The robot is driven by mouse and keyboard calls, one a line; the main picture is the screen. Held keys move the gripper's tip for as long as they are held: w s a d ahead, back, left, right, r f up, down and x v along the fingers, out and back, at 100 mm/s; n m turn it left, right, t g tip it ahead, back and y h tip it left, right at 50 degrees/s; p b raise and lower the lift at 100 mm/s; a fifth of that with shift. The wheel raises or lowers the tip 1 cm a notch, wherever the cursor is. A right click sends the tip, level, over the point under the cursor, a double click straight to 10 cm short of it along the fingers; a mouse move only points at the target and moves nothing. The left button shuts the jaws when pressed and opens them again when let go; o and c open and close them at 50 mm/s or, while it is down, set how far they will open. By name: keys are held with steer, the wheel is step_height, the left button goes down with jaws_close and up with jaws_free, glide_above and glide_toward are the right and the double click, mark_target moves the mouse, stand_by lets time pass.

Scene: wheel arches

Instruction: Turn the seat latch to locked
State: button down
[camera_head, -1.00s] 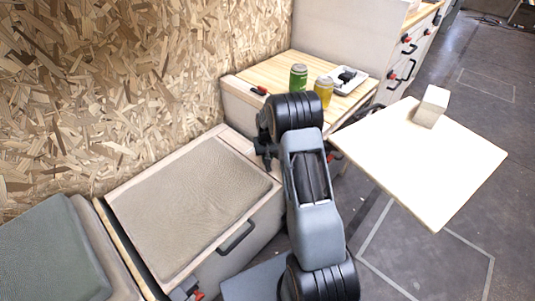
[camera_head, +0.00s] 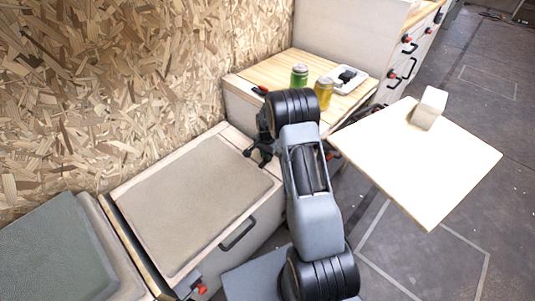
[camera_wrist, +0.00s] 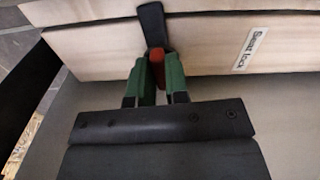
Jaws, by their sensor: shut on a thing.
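In the wrist view my gripper (camera_wrist: 157,75) has its two green fingers closed on the red end of the seat latch (camera_wrist: 156,56). The latch's black arm (camera_wrist: 152,25) runs from there across the seam between two pale wood panels. A "Seat lock" label (camera_wrist: 250,49) is on the panel to the right. In the head view my gripper (camera_head: 261,154) is at the far right corner of the beige-cushioned seat box (camera_head: 244,237). The latch it holds is hidden or too small to tell there.
Another red-tipped catch (camera_head: 202,289) is at the seat's near front corner. A wooden counter (camera_head: 262,69) holds a green can (camera_head: 299,76), a yellow jar (camera_head: 323,91) and a white tray (camera_head: 348,80). A pale tabletop (camera_head: 400,165) with a block (camera_head: 429,108) juts out on the right.

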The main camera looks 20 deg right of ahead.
steer(key=shift+w+m, duration=0.1)
steer(key=shift+m, duration=0.5)
steer(key=c, duration=1.1)
jaws_free()
steer(key=shift+r, duration=0.15)
step_height(320, 180, up, 14)
steer(key=p, duration=0.3)
steer(key=shift+f+p, duration=0.2)
steer(key=shift+p, duration=0.15)
